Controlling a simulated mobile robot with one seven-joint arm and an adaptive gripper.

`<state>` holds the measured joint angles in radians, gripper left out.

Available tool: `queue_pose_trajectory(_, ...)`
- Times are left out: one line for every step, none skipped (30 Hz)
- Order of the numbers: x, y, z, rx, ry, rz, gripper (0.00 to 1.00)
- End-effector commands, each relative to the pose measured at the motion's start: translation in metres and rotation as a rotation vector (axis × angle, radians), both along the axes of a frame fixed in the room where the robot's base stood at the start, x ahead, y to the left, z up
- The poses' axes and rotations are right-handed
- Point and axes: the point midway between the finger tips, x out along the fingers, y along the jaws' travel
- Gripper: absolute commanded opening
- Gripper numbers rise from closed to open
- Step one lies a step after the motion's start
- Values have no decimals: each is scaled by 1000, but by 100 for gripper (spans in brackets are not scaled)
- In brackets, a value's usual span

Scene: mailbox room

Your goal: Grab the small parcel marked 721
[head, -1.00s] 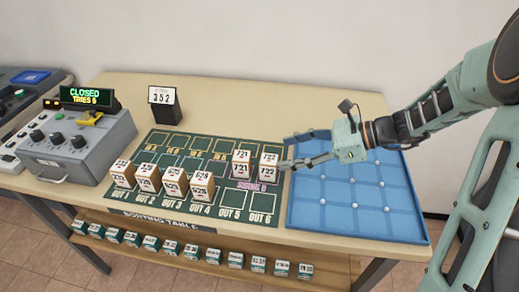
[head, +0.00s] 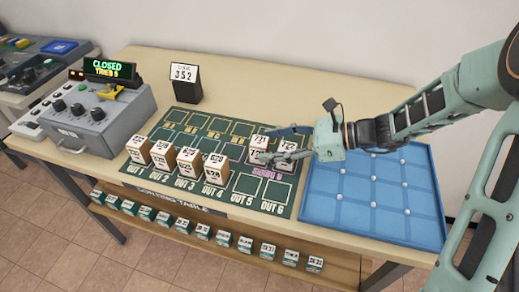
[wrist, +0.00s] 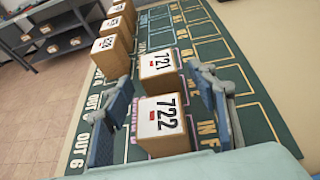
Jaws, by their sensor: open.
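The small parcel marked 721 (wrist: 160,64) is a brown box with a white numbered top, standing on the green sorting mat. In the head view it (head: 259,141) is at the right end of the mat's middle row, partly hidden by a finger. A matching parcel marked 722 (wrist: 165,118) stands beside it, nearer my wrist. My gripper (head: 277,143) is open and low over these two parcels. In the wrist view its fingers flank 722, with their tips reaching toward the near side of 721. I cannot tell whether they touch either box.
Several similar parcels (head: 188,161) stand along the OUT row to the left. A blue tray (head: 322,208) lies right of the mat (head: 240,207). A black stand showing 352 (head: 186,84) is behind. A grey machine (head: 92,118) reading CLOSED stands at the left.

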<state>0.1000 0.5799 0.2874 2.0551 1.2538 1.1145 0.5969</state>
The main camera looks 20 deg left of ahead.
Motion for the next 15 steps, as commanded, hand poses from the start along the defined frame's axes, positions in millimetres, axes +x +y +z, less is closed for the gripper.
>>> queue_pose_trajectory(-3, 8, -3, 1, 1, 5, 53)
queue_pose_trajectory(-4, 13, -4, 1, 1, 4, 53)
queue_pose_trajectory(-5, 19, -6, 1, 2, 4, 53)
queue_pose_trajectory(-6, 23, -8, 1, 2, 5, 53)
queue_pose_trajectory(-6, 27, -10, 1, 2, 4, 53)
queue_pose_trajectory(-6, 31, -11, 1, 1, 3, 53)
queue_pose_trajectory(-6, 32, -12, 0, 1, 2, 53)
queue_pose_trajectory(-6, 33, -12, 0, 1, 2, 53)
queue_pose_trajectory(-6, 34, -12, 0, 0, 1, 53)
queue_pose_trajectory(-6, 34, -12, 0, 0, 1, 53)
queue_pose_trajectory(-6, 34, -12, 0, 0, 0, 53)
queue_pose_trajectory(-6, 34, -11, 0, 0, 0, 53)
queue_pose_trajectory(-6, 33, -11, 0, 0, 0, 53)
queue_pose_trajectory(-6, 33, -11, 0, 0, 0, 52)
queue_pose_trajectory(-6, 33, -11, 0, 0, 0, 47)
